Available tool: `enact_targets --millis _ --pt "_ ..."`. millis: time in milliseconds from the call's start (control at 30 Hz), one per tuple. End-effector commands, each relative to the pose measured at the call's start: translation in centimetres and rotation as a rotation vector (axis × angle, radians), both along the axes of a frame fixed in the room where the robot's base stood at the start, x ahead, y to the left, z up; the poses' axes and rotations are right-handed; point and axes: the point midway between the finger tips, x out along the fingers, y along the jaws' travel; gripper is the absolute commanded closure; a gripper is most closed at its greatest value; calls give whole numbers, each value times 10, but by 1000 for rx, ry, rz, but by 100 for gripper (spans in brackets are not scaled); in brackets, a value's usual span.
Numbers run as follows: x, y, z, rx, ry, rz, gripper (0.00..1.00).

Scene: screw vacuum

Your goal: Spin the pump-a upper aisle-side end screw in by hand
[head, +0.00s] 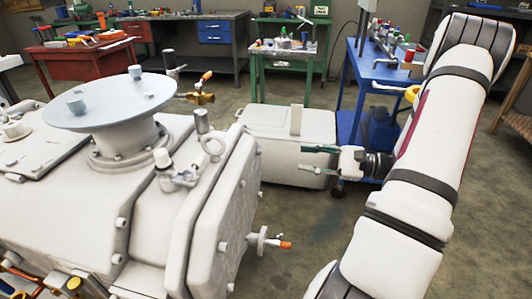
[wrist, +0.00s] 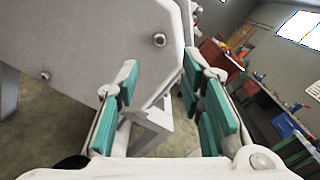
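The white pump (head: 150,215) fills the left of the head view. Its end plate (head: 222,205) faces right and carries several small screws along its edge, one being the screw (head: 243,183) on the upper right side. I cannot tell which is the named screw. My gripper (head: 304,159) is open and empty, apart from the plate and to its right. Its teal-padded fingers (wrist: 158,68) also show in the wrist view.
A valve with an orange tip (head: 285,244) sticks out of the plate's lower side. A white box (head: 285,130) stands behind my gripper. A blue cart (head: 370,100) stands beyond. The floor in front is clear.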

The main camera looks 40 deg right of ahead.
Motion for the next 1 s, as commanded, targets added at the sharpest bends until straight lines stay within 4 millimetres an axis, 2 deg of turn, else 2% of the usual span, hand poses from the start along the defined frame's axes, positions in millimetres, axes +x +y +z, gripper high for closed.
enact_targets --millis 200,500,700,1000 --pt "35 28 -1 -1 -1 5 65" --pt "75 60 -1 0 1 4 65" --pt "87 69 -1 0 2 2 65" --pt "90 71 0 -1 1 2 65"
